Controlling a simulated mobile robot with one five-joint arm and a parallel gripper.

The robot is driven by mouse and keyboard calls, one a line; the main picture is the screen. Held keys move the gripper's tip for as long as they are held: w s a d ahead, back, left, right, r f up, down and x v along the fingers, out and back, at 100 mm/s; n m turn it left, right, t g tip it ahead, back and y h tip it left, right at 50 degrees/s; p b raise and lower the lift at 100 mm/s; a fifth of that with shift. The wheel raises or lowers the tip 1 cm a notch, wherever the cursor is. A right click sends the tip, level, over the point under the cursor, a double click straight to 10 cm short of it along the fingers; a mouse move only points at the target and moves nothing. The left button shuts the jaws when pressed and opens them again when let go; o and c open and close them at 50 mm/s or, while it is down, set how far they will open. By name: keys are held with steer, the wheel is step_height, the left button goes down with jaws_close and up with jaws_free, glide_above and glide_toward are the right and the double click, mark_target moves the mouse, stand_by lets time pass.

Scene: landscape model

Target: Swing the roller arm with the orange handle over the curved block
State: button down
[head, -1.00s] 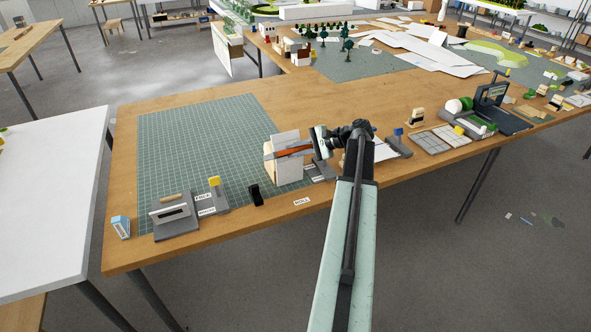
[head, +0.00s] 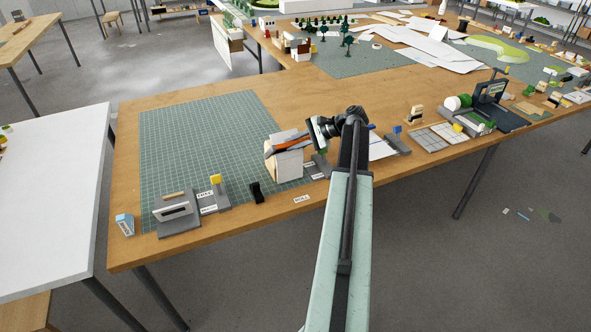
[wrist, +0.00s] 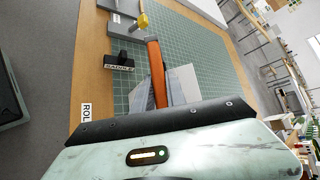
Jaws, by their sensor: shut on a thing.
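The orange handle (head: 293,141) of the roller arm reaches left from my gripper (head: 311,135) across the top of the pale curved block (head: 288,165). The block stands near the front edge of the table. In the wrist view the orange handle (wrist: 156,75) runs out from behind the dark edge of my gripper, beside a pale grey-white piece (wrist: 183,86). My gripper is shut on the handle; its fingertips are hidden. I cannot tell whether the roller touches the block.
A black saddle piece (head: 256,192) stands left of the block, near the ROLL label (head: 302,199). A grey fixture (head: 177,216) and a yellow-topped stand (head: 215,181) are further left. The green cutting mat (head: 200,130) is mostly clear. A blue-tabbed fixture (head: 397,140) stands to the right.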

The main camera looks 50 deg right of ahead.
steer(key=shift+w+d+r+p, duration=0.1)
steer(key=shift+w+r+p, duration=0.3)
steer(key=shift+p, duration=0.35)
steer(key=shift+w+d+r+m+g+p, duration=0.25)
steer(key=shift+w+m+g+p, duration=0.2)
steer(key=shift+p, duration=0.2)
steer(key=shift+s+a, duration=0.1)
